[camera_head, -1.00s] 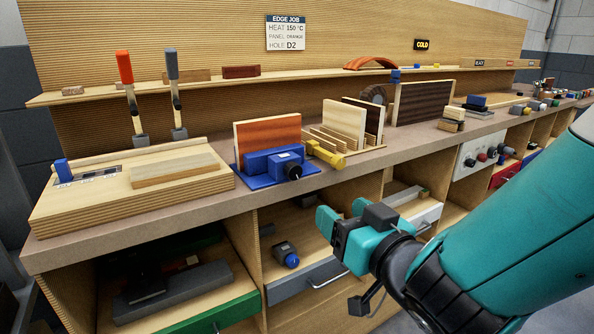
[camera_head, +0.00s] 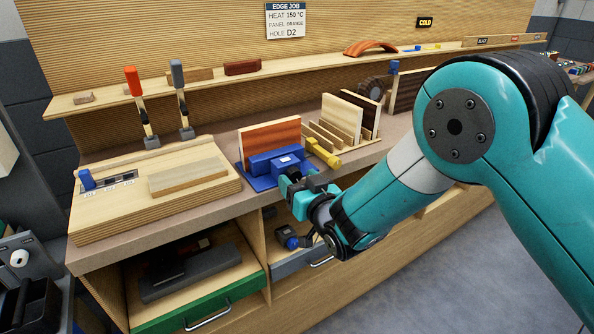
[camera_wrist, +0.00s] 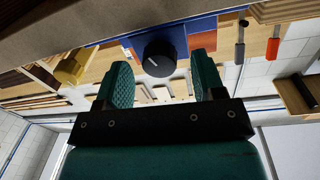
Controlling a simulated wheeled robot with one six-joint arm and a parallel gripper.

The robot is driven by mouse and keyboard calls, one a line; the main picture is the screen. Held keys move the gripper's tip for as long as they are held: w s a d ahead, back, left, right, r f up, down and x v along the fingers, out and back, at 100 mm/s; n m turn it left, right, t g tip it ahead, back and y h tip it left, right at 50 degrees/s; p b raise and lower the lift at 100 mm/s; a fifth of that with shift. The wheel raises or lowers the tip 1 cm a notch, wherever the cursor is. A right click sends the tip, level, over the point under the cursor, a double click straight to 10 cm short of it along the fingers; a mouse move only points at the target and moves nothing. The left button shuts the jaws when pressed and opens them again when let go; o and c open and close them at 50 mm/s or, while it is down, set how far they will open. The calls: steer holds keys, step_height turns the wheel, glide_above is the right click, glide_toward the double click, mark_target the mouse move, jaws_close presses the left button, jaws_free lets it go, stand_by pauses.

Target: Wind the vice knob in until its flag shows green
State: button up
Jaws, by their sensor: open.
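The blue vice (camera_head: 262,160) stands near the front edge of the bench with an orange-brown panel (camera_head: 270,135) upright behind its blue block. Its round black knob (camera_wrist: 159,58) with a white pointer line shows in the wrist view, which is upside down. My gripper (camera_head: 298,190) is at the vice's front and hides the knob in the head view. In the wrist view my open gripper (camera_wrist: 162,72) has one teal finger on each side of the knob, with gaps showing. I cannot make out the flag or its colour.
A yellow clamp-like piece (camera_head: 322,153) and a rack of upright panels (camera_head: 345,115) stand right of the vice. A wooden board (camera_head: 100,215) with a lighter slab lies left. Two toggle handles (camera_head: 135,85) rise behind it. Open compartments and a green drawer (camera_head: 200,300) lie below.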

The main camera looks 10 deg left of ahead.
steer(key=shift+w+a, duration=0.35)
steer(key=c, duration=0.9)
steer(key=shift+f+m+b, duration=0.3)
steer(key=shift+m+b, duration=0.5)
steer(key=shift+b, duration=0.4)
steer(key=shift+m+b, duration=0.6)
steer(key=shift+b, duration=0.05)
steer(key=shift+r+m+b, duration=0.2)
steer(key=shift+m+b, duration=0.35)
steer(key=shift+m, duration=0.25)
steer(key=shift+r, duration=0.15)
